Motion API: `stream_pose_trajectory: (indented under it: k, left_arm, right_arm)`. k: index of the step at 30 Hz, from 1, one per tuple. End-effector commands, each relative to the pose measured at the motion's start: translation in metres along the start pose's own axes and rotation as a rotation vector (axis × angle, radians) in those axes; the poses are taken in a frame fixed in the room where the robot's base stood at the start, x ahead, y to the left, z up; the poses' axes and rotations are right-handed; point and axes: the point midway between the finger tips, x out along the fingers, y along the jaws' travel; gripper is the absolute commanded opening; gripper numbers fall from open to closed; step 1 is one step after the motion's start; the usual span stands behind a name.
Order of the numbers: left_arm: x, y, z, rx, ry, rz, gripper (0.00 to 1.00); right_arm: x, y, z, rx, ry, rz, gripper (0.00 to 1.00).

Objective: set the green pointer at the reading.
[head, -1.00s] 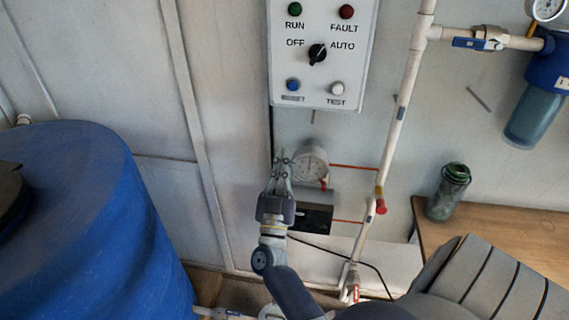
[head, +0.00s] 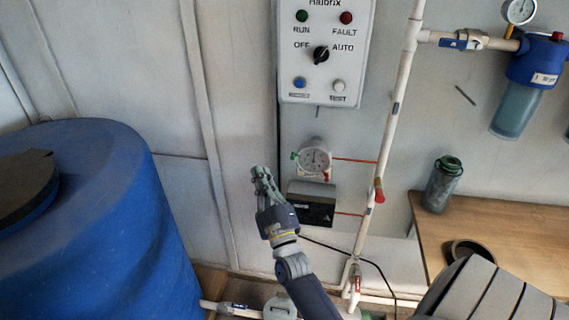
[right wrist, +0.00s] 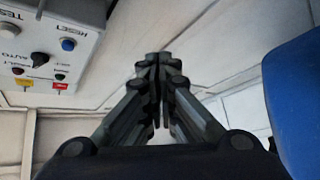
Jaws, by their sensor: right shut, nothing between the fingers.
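In the head view a round white dial gauge (head: 316,161) is on the wall below the control box. A small green pointer (head: 294,156) sticks out at its left edge, and a red part shows at its lower right. The scale is too small to read. My right gripper (head: 262,175) is shut and empty, to the left of the gauge and slightly lower, apart from it. In the right wrist view its fingers (right wrist: 158,65) are together with nothing between them. The gauge is not seen in that view. My left gripper is not in view.
The grey control box (head: 325,70) hangs above the gauge and a black box (head: 311,203) sits below. White pipes (head: 395,110) run to the right. A blue tank (head: 100,220) fills the left. A bench (head: 500,235) with a dark bottle (head: 442,185) is at right.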

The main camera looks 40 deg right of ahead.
Motion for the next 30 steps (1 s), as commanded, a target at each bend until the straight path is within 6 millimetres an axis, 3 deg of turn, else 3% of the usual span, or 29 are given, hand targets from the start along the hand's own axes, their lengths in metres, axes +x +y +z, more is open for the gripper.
stream_pose_trajectory:
  k: [1, 5, 12, 20, 30]
  left_arm:
    - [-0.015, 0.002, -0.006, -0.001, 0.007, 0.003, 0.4]
    - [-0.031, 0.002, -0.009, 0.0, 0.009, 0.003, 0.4]
    - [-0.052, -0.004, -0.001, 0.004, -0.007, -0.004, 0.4]
    - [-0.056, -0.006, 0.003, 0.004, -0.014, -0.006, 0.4]
    - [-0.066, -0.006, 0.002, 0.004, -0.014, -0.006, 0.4]
  right_arm:
    - [0.004, 0.002, -0.009, -0.124, 0.004, -0.092, 0.0]
    - [-0.002, -0.007, -0.004, -0.456, -0.012, -0.316, 0.0]
    - [-0.024, 0.01, 0.029, -0.941, -0.094, -0.593, 0.0]
    - [-0.03, 0.022, 0.046, -1.091, -0.14, -0.672, 0.0]
    - [0.011, 0.0, 0.066, -1.085, -0.141, -0.671, 0.0]
